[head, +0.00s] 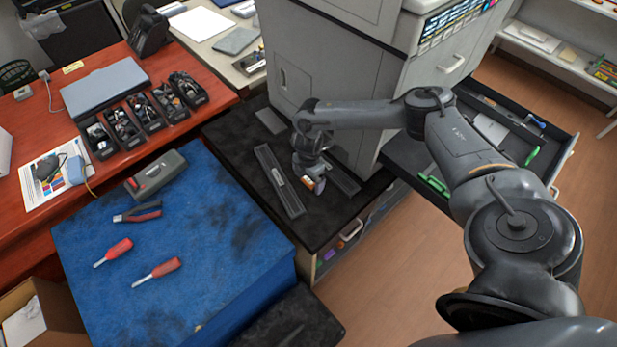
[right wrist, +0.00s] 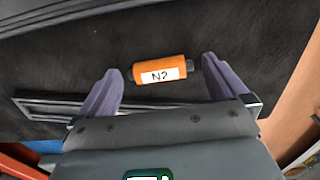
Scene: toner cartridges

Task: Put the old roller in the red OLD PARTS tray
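An orange roller (right wrist: 160,70) with dark end caps and a white label, apparently reading "N2", lies on a black surface in the right wrist view. A bit of orange (head: 320,185) also shows beside the gripper in the head view. My right gripper (head: 312,186) points down over the black top beside the printer. In the right wrist view its two fingers (right wrist: 160,65) are spread, one on each side of the roller, with gaps between. I cannot make out a red OLD PARTS tray in either view. My left gripper is not in view.
Long grey frames (head: 279,181) lie on the black top (head: 236,143) near my gripper. The grey printer (head: 330,65) stands behind. The blue mat (head: 185,260) at left holds screwdrivers and pliers. An open drawer (head: 500,150) of tools sticks out at right.

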